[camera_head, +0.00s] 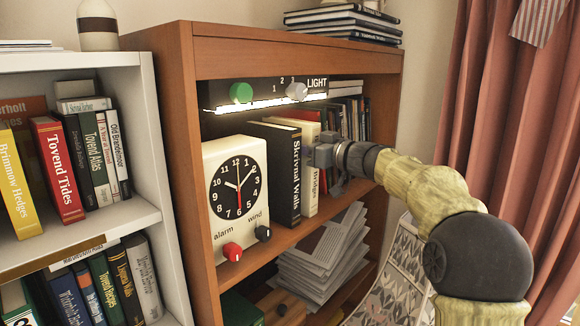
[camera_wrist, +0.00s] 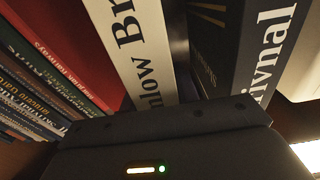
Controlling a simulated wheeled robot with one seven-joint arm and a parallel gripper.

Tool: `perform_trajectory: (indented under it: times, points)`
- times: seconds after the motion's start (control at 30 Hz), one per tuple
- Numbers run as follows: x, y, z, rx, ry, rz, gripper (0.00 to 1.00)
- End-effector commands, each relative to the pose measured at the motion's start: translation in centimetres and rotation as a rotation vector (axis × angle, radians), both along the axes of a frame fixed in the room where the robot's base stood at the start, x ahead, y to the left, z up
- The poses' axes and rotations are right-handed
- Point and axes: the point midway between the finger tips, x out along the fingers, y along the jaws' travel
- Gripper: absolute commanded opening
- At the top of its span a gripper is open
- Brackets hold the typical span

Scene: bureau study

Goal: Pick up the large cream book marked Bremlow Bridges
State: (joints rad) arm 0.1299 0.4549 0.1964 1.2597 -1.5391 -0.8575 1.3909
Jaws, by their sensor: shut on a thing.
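The large cream book (camera_head: 309,199) stands upright on the upper shelf of the brown bookcase, just right of the thick black book. Its lower lettering, ending in "Bridges", shows below my gripper. In the wrist view the cream spine (camera_wrist: 137,42) shows "Br" and "mlow" and runs down behind the gripper body. My gripper (camera_head: 323,157) is at the upper half of the spine, shut on the cream book. The fingertips are hidden in the wrist view, and the gripper covers part of the title in the head view.
The black book Skrivnal Walls (camera_head: 284,180) stands close on the left. A cream clock box (camera_head: 222,165) with knobs is left of it. A red book (camera_wrist: 62,38) and several thinner books stand on the other side. A lit light panel (camera_head: 265,93) hangs above; papers (camera_head: 318,255) lie below.

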Motion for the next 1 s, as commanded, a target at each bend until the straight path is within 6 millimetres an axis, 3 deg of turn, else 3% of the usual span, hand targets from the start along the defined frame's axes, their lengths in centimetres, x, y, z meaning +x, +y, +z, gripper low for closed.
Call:
perform_trajectory:
  times: [0.77,1.0]
  points:
    - [-0.1,0.1,0.4,0.003,-0.005,0.001,0.0]
    - [-0.1,0.1,1.8,0.002,-0.007,0.002,0.0]
